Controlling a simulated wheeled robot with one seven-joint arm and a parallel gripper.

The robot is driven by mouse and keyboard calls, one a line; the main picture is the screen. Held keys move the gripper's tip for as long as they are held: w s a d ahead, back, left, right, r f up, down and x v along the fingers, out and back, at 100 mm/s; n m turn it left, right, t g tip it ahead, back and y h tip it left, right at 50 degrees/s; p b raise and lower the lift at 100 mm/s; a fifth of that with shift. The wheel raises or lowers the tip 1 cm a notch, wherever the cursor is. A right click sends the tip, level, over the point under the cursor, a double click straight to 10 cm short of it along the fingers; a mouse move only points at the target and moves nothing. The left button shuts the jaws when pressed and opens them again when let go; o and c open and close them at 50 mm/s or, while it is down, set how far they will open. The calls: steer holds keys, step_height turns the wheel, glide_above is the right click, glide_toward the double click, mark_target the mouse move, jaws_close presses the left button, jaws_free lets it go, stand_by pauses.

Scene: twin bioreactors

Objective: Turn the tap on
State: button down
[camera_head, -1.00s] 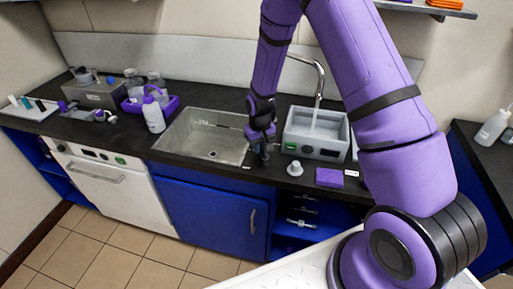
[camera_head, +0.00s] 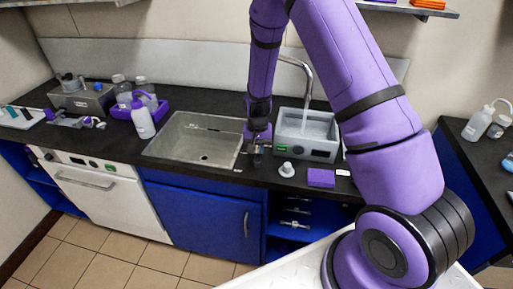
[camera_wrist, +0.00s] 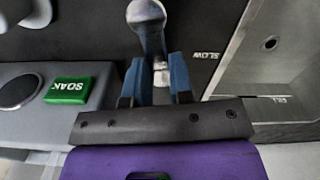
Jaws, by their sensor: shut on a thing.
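The tap's curved silver spout (camera_head: 305,72) rises behind the grey bath and shows in the head view. A round-ended metal tap handle (camera_wrist: 147,16) shows at the top of the wrist view. My gripper (camera_wrist: 156,76) is shut on the handle's stem, with one blue finger on each side of it. In the head view my gripper (camera_head: 257,152) is low over the counter, between the sink and the grey bath. The handle is mostly hidden there by my gripper.
The sink basin (camera_head: 183,151) lies left of my gripper, and the grey bath (camera_head: 323,147) stands close on its right. A white knob-like piece (camera_head: 286,170) and a purple block (camera_head: 321,178) lie in front. A label reading SLOW (camera_wrist: 207,56) marks the counter.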

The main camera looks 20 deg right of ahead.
mark_target(257, 150)
steer(key=c, duration=1)
jaws_free()
steer(key=shift+r, duration=0.1)
step_height(257, 150, up, 11)
steer(key=shift+f, duration=0.2)
